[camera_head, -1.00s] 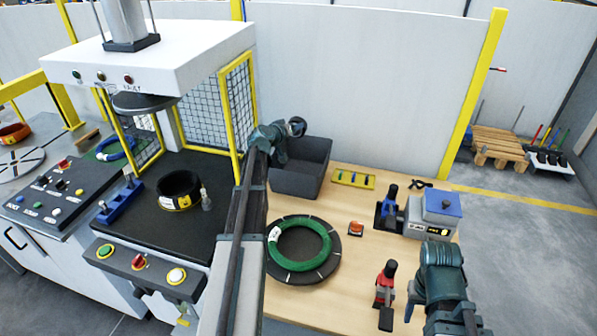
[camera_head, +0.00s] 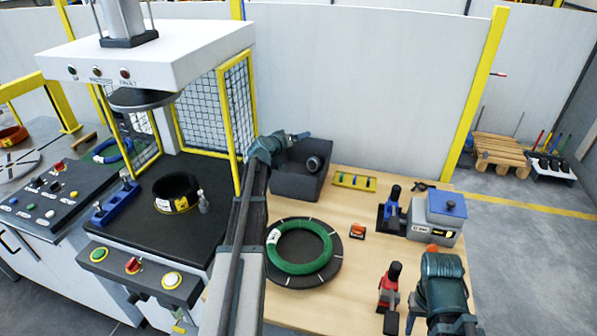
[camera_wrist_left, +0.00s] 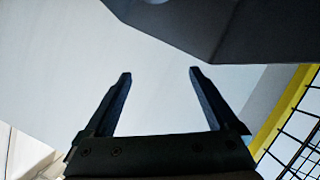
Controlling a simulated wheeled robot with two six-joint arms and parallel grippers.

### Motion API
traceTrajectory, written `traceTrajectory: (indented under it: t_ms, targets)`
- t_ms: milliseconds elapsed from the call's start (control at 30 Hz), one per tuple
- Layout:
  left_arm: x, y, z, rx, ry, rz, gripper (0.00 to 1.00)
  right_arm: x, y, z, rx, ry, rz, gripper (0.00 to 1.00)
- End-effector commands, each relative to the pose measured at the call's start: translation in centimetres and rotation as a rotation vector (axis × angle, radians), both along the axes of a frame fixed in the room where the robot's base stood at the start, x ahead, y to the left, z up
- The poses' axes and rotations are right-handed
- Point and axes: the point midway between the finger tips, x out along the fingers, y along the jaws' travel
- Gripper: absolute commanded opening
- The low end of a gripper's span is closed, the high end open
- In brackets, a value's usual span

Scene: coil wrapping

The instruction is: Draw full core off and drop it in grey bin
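A dark cylindrical core (camera_head: 315,163) with a lighter ring at its end shows inside the grey bin (camera_head: 290,184), at the bin's right side. It appears tilted, and its lower part is hidden. My left gripper (camera_head: 302,135) is above the bin's back edge, apart from the core. In the left wrist view my left gripper (camera_wrist_left: 160,85) has its two fingers spread with nothing between them.
A green coil (camera_head: 300,250) lies on a dark round plate on the wooden table (camera_head: 368,225). Left of my left arm is a press with a black coil (camera_head: 176,190) and a yellow mesh guard (camera_head: 238,105). Tools and a grey box (camera_head: 437,222) stand at right.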

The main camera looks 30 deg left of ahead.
Motion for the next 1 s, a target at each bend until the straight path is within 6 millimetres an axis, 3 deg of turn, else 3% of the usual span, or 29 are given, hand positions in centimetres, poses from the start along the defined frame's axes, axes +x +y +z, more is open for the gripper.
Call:
traceTrajectory:
  t_ms: [267,700,1000]
  targets:
    - [-1.0,-0.1,0.4,0.0,0.001,0.001,0.93,0.0,0.0,0.4,0.0,0.0,0.0,0.5]
    - [-9.5,-0.4,3.5,0.0,0.0,0.002,0.93,0.0,0.0,3.5,0.0,0.0,0.0,0.5]
    - [-12.7,-0.5,4.5,0.0,0.0,0.0,0.93,0.0,0.0,4.5,0.0,0.0,0.0,0.5]
